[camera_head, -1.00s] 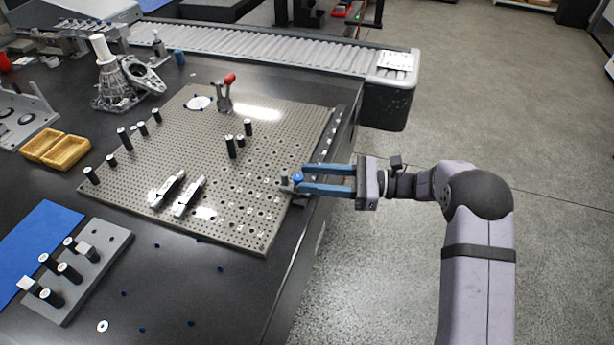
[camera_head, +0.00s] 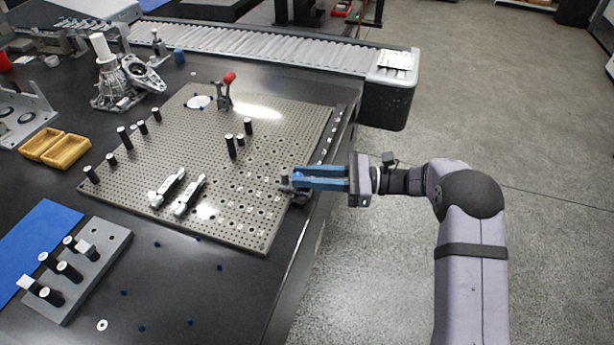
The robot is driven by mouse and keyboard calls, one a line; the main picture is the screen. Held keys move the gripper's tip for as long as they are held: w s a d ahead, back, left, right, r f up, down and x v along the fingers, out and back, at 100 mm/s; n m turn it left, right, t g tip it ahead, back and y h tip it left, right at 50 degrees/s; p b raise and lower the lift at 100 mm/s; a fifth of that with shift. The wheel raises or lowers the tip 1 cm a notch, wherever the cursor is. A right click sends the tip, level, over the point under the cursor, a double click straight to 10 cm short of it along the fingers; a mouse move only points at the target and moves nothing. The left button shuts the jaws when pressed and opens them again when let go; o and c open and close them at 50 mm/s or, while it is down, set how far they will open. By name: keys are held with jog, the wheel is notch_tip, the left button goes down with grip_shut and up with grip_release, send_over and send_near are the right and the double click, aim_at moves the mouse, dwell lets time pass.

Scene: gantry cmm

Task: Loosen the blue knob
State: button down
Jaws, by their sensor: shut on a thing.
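The blue knob (camera_head: 299,176) sits on a small dark fixture (camera_head: 287,186) at the right edge of the perforated plate. My gripper (camera_head: 300,178), with two long blue fingers, reaches in from the right. Its fingers lie close together, shut on the blue knob. The fingers hide most of the knob, so its turn cannot be read.
The perforated plate (camera_head: 210,225) carries several black posts, two silver clamps and a red-handled toggle clamp (camera_head: 226,85). A roller conveyor (camera_head: 270,45) runs along the back. Yellow trays (camera_head: 66,152) stand at left. Open floor lies to the right.

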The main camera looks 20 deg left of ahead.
jog(key=shift+w+a+n+g+h+b, duration=0.15)
jog(key=shift+n+g+h+b, duration=0.3)
jog(key=shift+n+g+b, duration=0.5)
jog(key=shift+w+a+n+g+h+b, duration=0.1)
jog(key=shift+w+n+g+h+b, duration=0.3)
jog(key=shift+g, duration=0.95)
jog(key=shift+s+d+r+n+g+h+b, duration=0.15)
jog(key=shift+n+g+h+b, duration=0.3)
jog(key=shift+n, duration=0.3)
jog(key=c, duration=1.6)
grip_release()
jog(key=shift+g, duration=0.25)
jog(key=shift+o, duration=0.2)
notch_tip(320, 180, up, 10)
jog(key=p, duration=0.1)
jog(key=shift+p, duration=0.3)
